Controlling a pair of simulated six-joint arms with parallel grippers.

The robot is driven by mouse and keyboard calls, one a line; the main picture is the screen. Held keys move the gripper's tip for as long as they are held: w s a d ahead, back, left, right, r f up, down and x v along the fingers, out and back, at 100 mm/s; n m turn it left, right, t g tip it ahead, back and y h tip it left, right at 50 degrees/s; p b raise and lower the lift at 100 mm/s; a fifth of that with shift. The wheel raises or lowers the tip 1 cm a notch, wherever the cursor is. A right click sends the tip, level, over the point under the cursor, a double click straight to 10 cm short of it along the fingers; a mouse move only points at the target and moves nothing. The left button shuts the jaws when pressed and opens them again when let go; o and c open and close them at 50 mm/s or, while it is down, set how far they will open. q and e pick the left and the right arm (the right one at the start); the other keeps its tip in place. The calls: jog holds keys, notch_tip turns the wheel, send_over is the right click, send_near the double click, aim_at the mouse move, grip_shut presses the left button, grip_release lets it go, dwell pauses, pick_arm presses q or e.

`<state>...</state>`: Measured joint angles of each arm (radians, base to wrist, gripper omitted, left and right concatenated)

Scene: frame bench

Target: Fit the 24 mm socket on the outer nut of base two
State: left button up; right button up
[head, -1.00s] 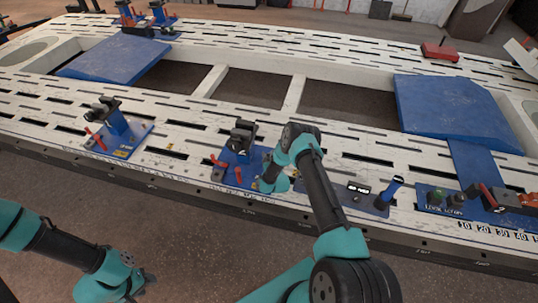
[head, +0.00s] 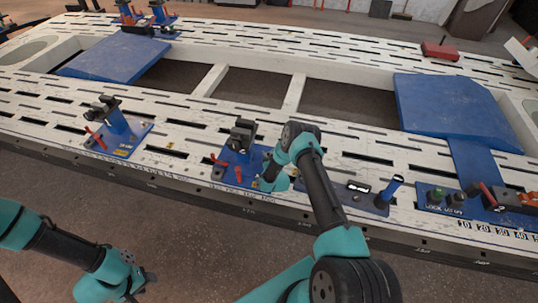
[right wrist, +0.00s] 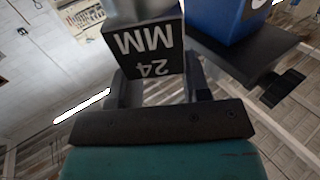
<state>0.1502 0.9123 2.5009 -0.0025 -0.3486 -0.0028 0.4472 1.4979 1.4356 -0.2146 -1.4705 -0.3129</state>
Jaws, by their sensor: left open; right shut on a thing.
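The 24 mm socket, a dark block marked "24 MM" (right wrist: 145,48), is between the fingers of my right gripper (right wrist: 163,88) in the right wrist view. In the head view that gripper (head: 272,184) is low beside the right side of a blue base (head: 232,173) with a dark upright post (head: 242,135) and red handles. The arm partly hides it, and the socket cannot be made out there. I cannot see the outer nut or whether the socket touches it. My left gripper (head: 143,284) is open and empty in front of the bench.
A similar blue base (head: 125,142) stands further left on the slotted white bench (head: 190,118). Right of my arm is a blue plate with an upright blue-handled tool (head: 391,188). A blue panel with knobs (head: 437,197) is further right. A blue block (right wrist: 225,18) shows in the wrist view.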

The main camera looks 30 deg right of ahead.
jog(key=shift+f, duration=0.85)
dwell(1.3)
jog(key=shift+r, duration=0.55)
jog(key=shift+f, duration=1)
dwell(1.4)
jog(key=o, duration=1.3)
jog(key=v, duration=1.7)
jog(key=shift+s, duration=0.2)
jog(key=shift+w+a, duration=0.1)
jog(key=shift+a, duration=0.05)
